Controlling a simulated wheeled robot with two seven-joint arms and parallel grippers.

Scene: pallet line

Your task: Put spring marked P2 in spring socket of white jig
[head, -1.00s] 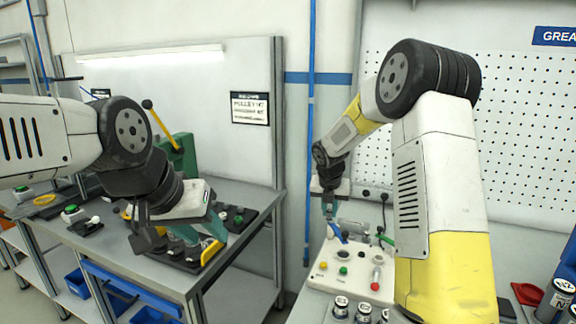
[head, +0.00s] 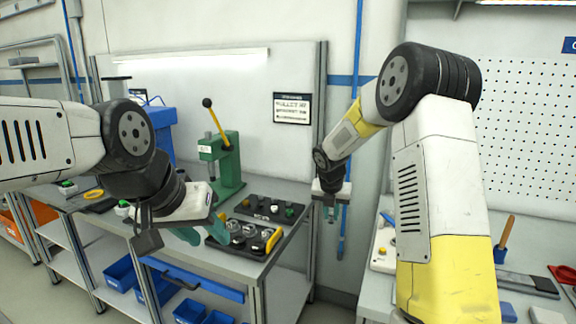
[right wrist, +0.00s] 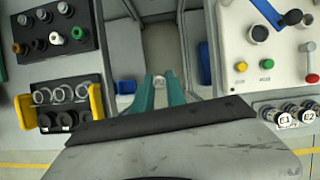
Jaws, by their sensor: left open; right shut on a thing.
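My right gripper (head: 335,205) hangs over the gap between the two benches. In the right wrist view its teal fingers (right wrist: 160,92) are shut on a small pale metallic thing (right wrist: 158,82), likely a spring; its mark cannot be read. A white panel (right wrist: 240,55) with coloured buttons and levers lies to the right of the fingers, apart from them; it may be the white jig, and a spring socket cannot be made out. In the head view my right arm mostly hides this panel (head: 382,248).
The black tray (right wrist: 72,131) with yellow handles holds several metal rings. A dark board (right wrist: 85,42) with coloured plugs lies behind it. A green lever press (head: 226,165) stands on the left bench. Labelled round pieces (right wrist: 289,115) stand by the panel.

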